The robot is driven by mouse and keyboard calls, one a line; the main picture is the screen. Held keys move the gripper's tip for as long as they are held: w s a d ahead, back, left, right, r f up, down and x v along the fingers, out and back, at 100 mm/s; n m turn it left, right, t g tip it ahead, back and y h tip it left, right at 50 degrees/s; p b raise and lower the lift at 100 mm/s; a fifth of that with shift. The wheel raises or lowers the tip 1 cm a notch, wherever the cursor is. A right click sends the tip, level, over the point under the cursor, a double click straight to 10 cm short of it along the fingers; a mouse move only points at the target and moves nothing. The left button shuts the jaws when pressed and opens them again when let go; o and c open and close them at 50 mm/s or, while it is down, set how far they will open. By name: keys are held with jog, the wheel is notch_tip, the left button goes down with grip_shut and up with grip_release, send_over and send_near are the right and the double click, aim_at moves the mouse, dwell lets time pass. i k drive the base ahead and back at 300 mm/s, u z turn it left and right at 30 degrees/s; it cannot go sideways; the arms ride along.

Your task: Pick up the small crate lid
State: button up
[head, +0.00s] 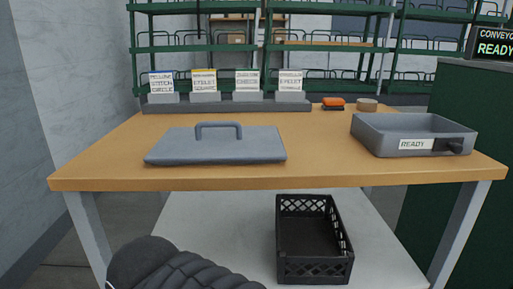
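The small crate lid (215,151) is a flat blue-grey slab lying on the left middle of the wooden table. An arched handle (219,125) of the same colour stands up from its top. Nothing covers the lid. My gripper is not in this view; only a dark ribbed shape shows at the bottom left, and I cannot tell what part it is.
A wooden table (330,173) carries a grey tray (385,143) labelled READY at right, and a row of label cards (204,83) at the back. A black crate (313,267) stands on the lower shelf (220,224). The table around the lid is clear.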

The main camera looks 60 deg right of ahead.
aim_at(209, 142)
jog(key=k, duration=0.15)
jog(key=u, duration=2.1)
jog(key=k, duration=0.45)
jog(key=z, duration=2.6)
